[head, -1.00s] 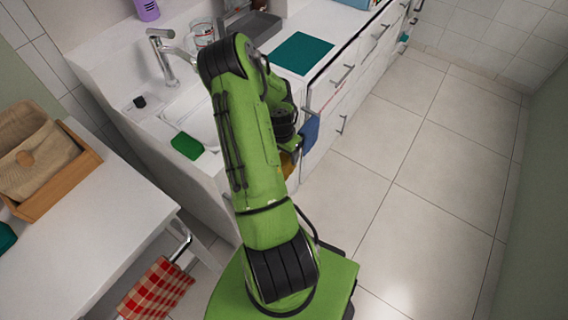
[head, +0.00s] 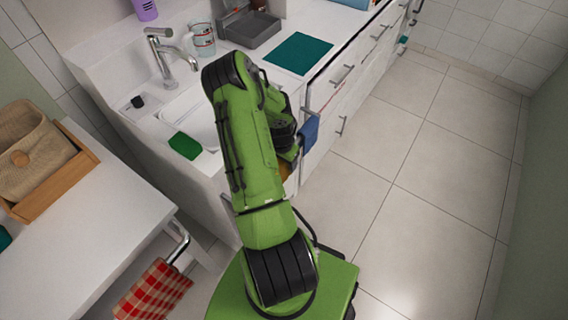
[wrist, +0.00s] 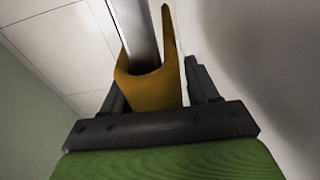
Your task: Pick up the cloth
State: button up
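A mustard-orange cloth (wrist: 150,88) hangs folded over a metal bar (wrist: 136,35) in the wrist view. My gripper (wrist: 155,95) has its dark fingers apart, one on each side of the cloth's lower part. A narrow gap shows between the cloth and the right finger; contact on the left side is unclear. In the head view only a small patch of the orange cloth (head: 287,168) shows beside my arm at the cabinet front. My gripper is mostly hidden there behind the arm.
A blue cloth (head: 310,132) hangs on the cabinet front close to my arm. A red checked cloth (head: 153,290) hangs from a rail under the white table (head: 90,235). The sink counter (head: 112,75) stands ahead. The tiled floor (head: 420,190) on the right is clear.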

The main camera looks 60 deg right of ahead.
jog(key=c, duration=0.8)
jog(key=shift+r, duration=0.1)
